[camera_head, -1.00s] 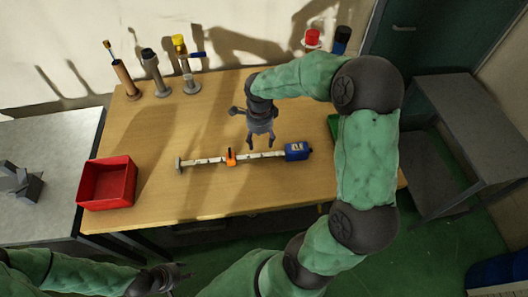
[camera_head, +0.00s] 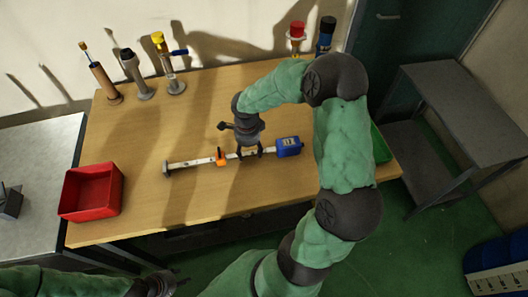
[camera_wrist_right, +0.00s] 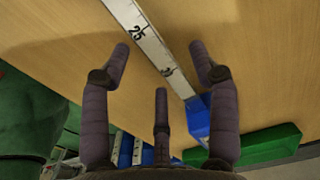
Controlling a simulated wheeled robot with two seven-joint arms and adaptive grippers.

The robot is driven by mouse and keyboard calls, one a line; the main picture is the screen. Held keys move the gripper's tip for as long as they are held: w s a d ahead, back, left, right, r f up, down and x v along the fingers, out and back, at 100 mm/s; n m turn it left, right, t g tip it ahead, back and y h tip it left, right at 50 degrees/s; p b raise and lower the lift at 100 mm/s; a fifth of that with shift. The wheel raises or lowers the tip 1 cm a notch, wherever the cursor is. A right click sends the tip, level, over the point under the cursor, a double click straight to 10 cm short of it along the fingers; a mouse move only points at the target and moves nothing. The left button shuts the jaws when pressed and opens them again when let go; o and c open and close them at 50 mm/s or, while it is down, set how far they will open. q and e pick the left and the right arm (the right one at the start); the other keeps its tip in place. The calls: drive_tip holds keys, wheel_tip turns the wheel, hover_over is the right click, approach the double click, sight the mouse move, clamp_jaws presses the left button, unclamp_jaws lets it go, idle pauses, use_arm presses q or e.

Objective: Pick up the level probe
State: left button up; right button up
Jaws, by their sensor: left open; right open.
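The level probe lies flat on the wooden table: a long white marked bar (camera_head: 192,163) with an orange slider (camera_head: 221,157), a grey end at the left and a blue box (camera_head: 289,147) at the right. My right gripper (camera_head: 250,154) is open over the bar, between the slider and the blue box. In the right wrist view the bar (camera_wrist_right: 148,38) runs between the open fingers, with the blue box (camera_wrist_right: 198,118) beyond, partly hidden by a finger. I cannot tell whether the fingers touch the bar. My left gripper (camera_head: 178,282) is open at the bottom edge, away from the table.
A red bin (camera_head: 91,192) stands at the table's left. Several upright instruments (camera_head: 134,74) stand at the back left, and a red-capped item (camera_head: 296,36) and a dark one at the back right. A green tray (camera_head: 380,146) is at the right, partly hidden by my arm.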

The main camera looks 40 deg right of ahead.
wheel_tip(320, 180, down, 3)
drive_tip(key=shift+r, duration=0.1)
drive_tip(key=shift+s+r, duration=0.1)
clamp_jaws()
drive_tip(key=shift+r, duration=0.1)
